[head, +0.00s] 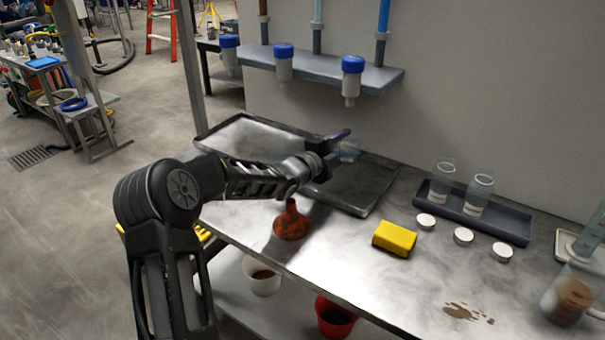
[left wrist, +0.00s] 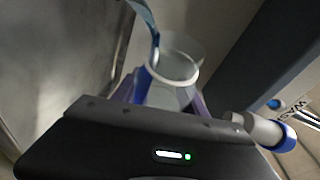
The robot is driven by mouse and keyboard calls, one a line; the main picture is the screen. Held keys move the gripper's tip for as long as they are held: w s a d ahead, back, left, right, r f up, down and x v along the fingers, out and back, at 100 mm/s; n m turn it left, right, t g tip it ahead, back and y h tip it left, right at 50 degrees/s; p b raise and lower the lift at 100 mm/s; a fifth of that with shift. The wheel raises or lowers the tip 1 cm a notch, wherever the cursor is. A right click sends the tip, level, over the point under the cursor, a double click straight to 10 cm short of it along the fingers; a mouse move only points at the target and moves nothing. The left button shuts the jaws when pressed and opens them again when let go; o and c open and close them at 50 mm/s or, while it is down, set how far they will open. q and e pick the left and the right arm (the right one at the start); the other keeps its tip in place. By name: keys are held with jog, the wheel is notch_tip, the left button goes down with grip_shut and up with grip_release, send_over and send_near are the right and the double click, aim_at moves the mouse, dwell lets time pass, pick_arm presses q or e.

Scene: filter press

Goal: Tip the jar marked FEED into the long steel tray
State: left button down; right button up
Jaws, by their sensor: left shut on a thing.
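My left gripper (head: 338,148) is over the long, dark-rimmed steel tray (head: 362,203) at the back of the bench. It is shut on a clear jar (head: 349,151), mostly hidden by the fingers. In the left wrist view the jar (left wrist: 172,72) sits between the fingers, tilted, its round rim away from the camera. A thin bluish strip meets its mouth; I cannot tell what it is. No FEED mark is readable on it. Another jar (head: 567,301), with brown contents, stands at the lower right. My right gripper is not in view.
Blue-capped filter cups (head: 352,78) hang from a shelf behind the tray. A red flask-like vessel (head: 291,222) and yellow sponge (head: 394,239) are in front. A dark rack (head: 515,226) holds two clear jars (head: 479,196), with white lids (head: 463,236) nearby. A brown spill (head: 468,312) marks the bench.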

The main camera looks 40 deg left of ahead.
pick_arm(q)
jog(key=shift+d+r+n, duration=0.25)
jog(key=shift+d+n, duration=0.05)
jog(key=shift+d, duration=0.1)
jog(key=shift+s+r+n+t, duration=0.1)
jog(key=shift+r+n+t, duration=0.25)
jog(key=shift+n, duration=0.15)
dwell(0.3)
jog(key=shift+a+b, duration=0.1)
jog(key=shift+b, duration=0.2)
